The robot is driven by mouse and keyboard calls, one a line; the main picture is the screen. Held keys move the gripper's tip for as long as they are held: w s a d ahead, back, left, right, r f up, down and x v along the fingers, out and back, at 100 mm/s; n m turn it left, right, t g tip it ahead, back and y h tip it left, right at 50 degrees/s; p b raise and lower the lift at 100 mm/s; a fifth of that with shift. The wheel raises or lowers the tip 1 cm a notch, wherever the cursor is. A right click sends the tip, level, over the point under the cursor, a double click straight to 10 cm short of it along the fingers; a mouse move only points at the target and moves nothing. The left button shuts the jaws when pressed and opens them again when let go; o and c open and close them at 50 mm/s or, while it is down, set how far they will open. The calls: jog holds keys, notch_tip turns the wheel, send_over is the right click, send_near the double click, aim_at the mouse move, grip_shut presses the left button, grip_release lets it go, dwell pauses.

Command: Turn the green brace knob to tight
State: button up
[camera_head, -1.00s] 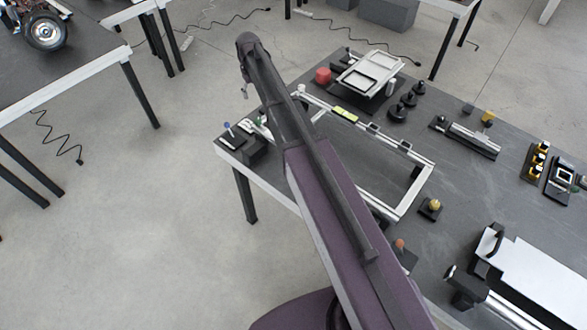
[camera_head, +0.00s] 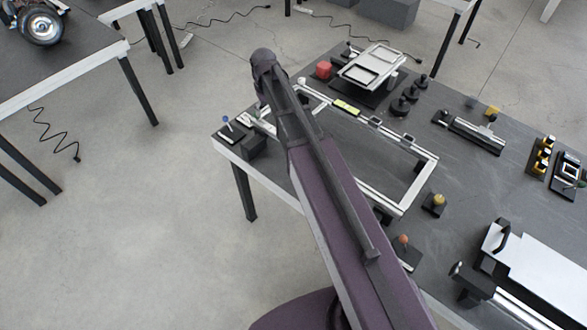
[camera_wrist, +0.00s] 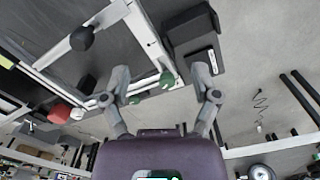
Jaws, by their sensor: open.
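The green knob (camera_wrist: 167,79) shows in the wrist view at a corner of the pale metal frame (camera_wrist: 145,32). It lies between the open fingertips of my gripper (camera_wrist: 161,82), nearer the right one. I see no contact between finger and knob, and the height gap is hard to judge. A second dark green piece (camera_wrist: 135,98) shows near the left fingertip. In the head view the frame (camera_head: 420,180) lies on the dark table, and my arm crosses its left end. My fingers and the knob cannot be made out clearly there.
A black block (camera_wrist: 192,40) stands close to the knob's right. A blue-topped knob (camera_head: 226,120) is at the table's left corner. A red cylinder (camera_head: 323,69), black round knobs (camera_head: 402,104), a yellow knob (camera_head: 438,200) and an orange knob (camera_head: 403,239) stand around the frame.

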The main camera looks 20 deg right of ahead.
jog(key=s+d+f+m+b, duration=0.1)
jog(key=s+f+b, duration=0.2)
jog(key=s, duration=0.6)
jog(key=s+d+f+b, duration=0.2)
jog(key=s+f+b, duration=0.2)
jog(key=s, duration=0.6)
jog(key=shift+d+f+m, duration=0.2)
jog(key=shift+f+m, duration=0.2)
jog(key=shift+f, duration=0.05)
jog(key=shift+s, duration=0.1)
jog(key=shift+s, duration=0.6)
dwell(1.4)
